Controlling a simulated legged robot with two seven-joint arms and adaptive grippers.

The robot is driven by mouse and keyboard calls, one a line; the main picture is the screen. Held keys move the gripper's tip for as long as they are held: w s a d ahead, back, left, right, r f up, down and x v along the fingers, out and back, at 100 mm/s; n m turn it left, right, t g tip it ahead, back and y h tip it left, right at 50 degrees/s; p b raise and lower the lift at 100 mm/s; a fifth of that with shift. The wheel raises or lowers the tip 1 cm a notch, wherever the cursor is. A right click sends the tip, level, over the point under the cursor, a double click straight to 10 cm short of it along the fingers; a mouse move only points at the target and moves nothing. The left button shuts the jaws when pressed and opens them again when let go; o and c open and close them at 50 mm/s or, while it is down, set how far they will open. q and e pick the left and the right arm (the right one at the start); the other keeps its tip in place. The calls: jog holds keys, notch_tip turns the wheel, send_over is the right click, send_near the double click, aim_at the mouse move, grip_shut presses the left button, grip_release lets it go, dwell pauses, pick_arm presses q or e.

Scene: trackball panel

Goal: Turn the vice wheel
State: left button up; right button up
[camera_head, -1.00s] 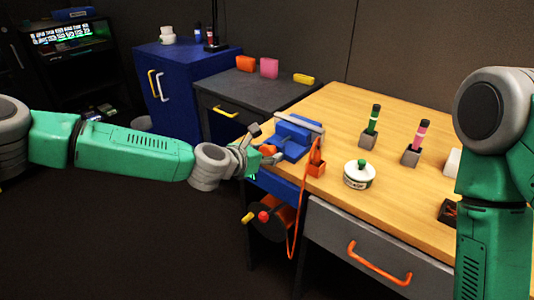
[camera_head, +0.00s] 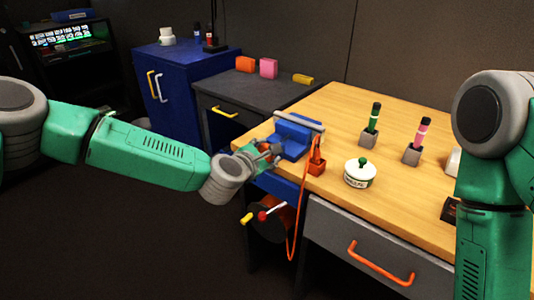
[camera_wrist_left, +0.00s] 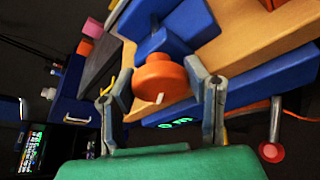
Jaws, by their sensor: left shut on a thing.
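The blue vice (camera_head: 293,140) is mounted at the near left corner of the wooden workbench (camera_head: 400,195). Its orange wheel (camera_wrist_left: 160,80) is at the middle of the left wrist view, facing the camera, with a small pale mark on its face. My left gripper (camera_head: 268,153) is at the front of the vice and hides the wheel in the head view. In the left wrist view the fingers of my left gripper (camera_wrist_left: 160,74) stand on either side of the wheel, shut on it. My right arm stands at the right edge; its gripper is out of view.
An orange holder (camera_head: 316,167) with a cord hanging past the bench edge stands beside the vice. A reel (camera_head: 270,222) hangs below. A white lidded pot (camera_head: 359,174) and pens in grey stands are further right on the bench.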

dwell(0.4)
pick_arm(q)
jog(key=o, duration=1.1)
jog(key=shift+o, duration=0.3)
jog(key=shift+f, duration=0.1)
